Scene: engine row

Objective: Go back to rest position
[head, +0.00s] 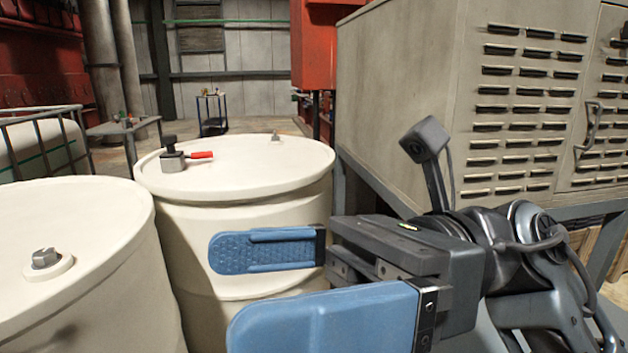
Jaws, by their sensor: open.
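My gripper (245,288) is in the lower middle of the head view, its two blue fingers spread apart and pointing left. Nothing is between the fingers. The far finger overlaps the side of a white drum (245,170) in the picture; I cannot tell whether they touch. My arm comes in from the lower right.
A second white drum (60,225) with a metal bung (45,258) stands at the left. A large grey louvred cabinet (400,75) fills the right, close behind my arm. A small table (112,128), a cart (211,115) and a wire cage (42,117) stand farther back. Open floor shows beyond the drums.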

